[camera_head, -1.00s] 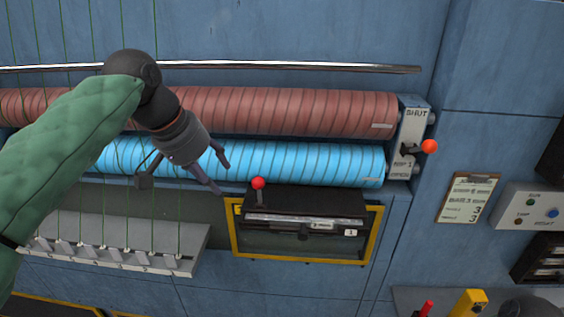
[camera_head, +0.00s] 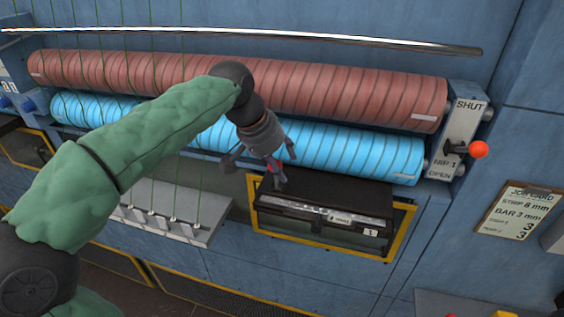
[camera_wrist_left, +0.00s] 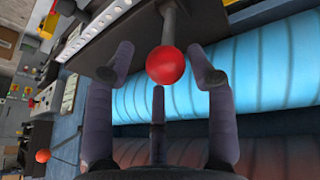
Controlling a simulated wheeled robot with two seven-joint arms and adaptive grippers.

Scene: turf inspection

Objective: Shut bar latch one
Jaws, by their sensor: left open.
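The bar latch is a lever with a red ball knob (camera_wrist_left: 166,65) on a dark rod. It stands on the black bar unit (camera_head: 325,195) marked 1, inside a yellow frame. In the head view my left gripper (camera_head: 264,168) is over the left end of that unit and mostly hides the red knob. In the left wrist view the open fingers of my left gripper (camera_wrist_left: 161,78) stand on either side of the knob, with gaps showing. A third finger is below it in the picture. My right gripper is not in view.
A red-brown roller (camera_head: 250,90) and a blue roller (camera_head: 350,150) run behind the unit. An orange-knobbed lever (camera_head: 478,149) is on the plate marked SHUT, NIP 1 and OPEN. A job card (camera_head: 511,209) hangs at right. Green strands run down to a grey tray (camera_head: 165,222).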

